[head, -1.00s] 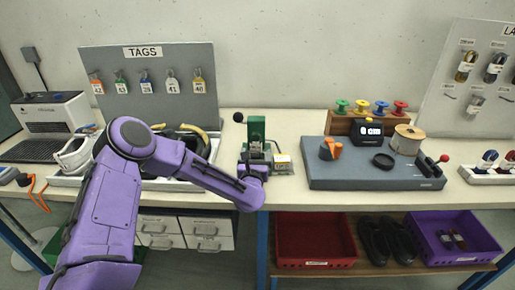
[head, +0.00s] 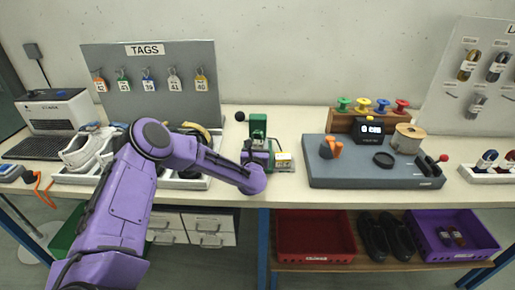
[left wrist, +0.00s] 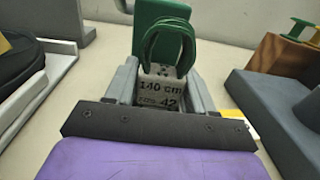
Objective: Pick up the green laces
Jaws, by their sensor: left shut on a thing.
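In the head view my left gripper (head: 257,152) is at the green press-like machine (head: 258,126) at the middle of the bench. My own arm partly hides the laces there. My right gripper is not in view.
A grey station (head: 320,172) with a small display stands to the right of the machine. A tray with shoes (head: 205,183) is to the left, partly behind my arm. A tag board (head: 130,75) stands at the back left. Red (head: 313,258) and purple (head: 485,250) bins sit below.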

